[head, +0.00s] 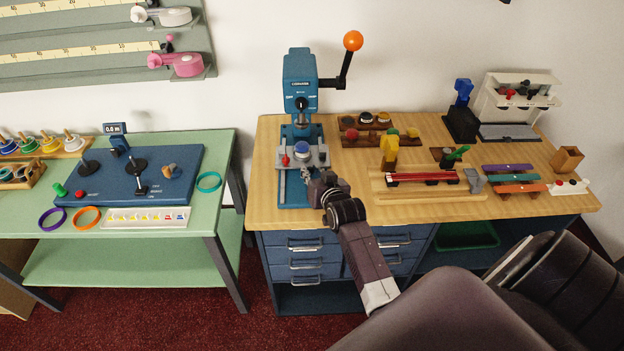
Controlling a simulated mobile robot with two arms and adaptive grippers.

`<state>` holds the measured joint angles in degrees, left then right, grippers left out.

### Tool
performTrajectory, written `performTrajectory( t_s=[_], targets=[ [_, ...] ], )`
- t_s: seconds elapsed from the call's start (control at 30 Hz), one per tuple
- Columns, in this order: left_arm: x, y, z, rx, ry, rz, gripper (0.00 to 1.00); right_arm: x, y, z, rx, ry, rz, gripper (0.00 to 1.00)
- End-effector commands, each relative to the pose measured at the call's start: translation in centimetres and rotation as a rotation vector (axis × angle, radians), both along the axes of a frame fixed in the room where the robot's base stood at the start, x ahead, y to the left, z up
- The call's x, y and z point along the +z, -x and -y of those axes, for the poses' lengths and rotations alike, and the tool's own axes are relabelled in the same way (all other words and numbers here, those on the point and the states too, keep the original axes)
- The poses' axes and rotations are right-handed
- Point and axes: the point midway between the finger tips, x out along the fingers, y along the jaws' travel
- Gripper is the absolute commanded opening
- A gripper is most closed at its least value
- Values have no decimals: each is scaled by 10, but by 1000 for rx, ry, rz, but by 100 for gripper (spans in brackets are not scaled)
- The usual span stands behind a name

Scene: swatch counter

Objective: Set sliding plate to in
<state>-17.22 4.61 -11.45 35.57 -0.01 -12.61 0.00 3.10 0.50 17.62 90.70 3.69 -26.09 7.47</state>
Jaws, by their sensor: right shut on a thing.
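The blue press (300,85) stands at the left of the wooden bench. Its grey sliding plate (318,158) sits low at the front, above the blue base (291,192). The plate carries a round blue-topped die (302,148) and has a small red knob (285,160) at its left. My right gripper (307,176) is at the plate's front edge, reaching in from the lower right. It is shut on the front of the sliding plate; the exact grip is small and partly hidden by the gripper. My left gripper is not in view.
The press lever with its orange ball (353,41) rises at the upper right of the press. A wooden rack (378,130) with round pieces and a wooden fixture (425,190) stand to the right. A green table (215,215) is at left, across a gap.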

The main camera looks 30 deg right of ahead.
Motion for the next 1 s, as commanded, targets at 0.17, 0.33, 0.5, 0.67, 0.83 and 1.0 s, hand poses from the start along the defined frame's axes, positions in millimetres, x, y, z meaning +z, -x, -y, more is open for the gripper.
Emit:
performTrajectory(
  t_s=[0.17, 0.33, 0.5, 0.67, 0.83, 1.0],
  targets=[
    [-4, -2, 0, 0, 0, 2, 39, 2, -13, 8, -1, 1, 4, 0],
    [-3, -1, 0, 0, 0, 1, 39, 3, -13, 9, -2, 2, 4, 0],
    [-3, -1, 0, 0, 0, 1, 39, 3, -13, 9, -2, 2, 5, 28],
    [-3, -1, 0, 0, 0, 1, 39, 3, -12, 8, -2, 2, 3, 35],
    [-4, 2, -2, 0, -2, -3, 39, 2, -12, 8, -1, 1, 3, 35],
    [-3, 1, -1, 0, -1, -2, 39, 4, -4, 5, 0, 1, 2, 35]
  ],
)
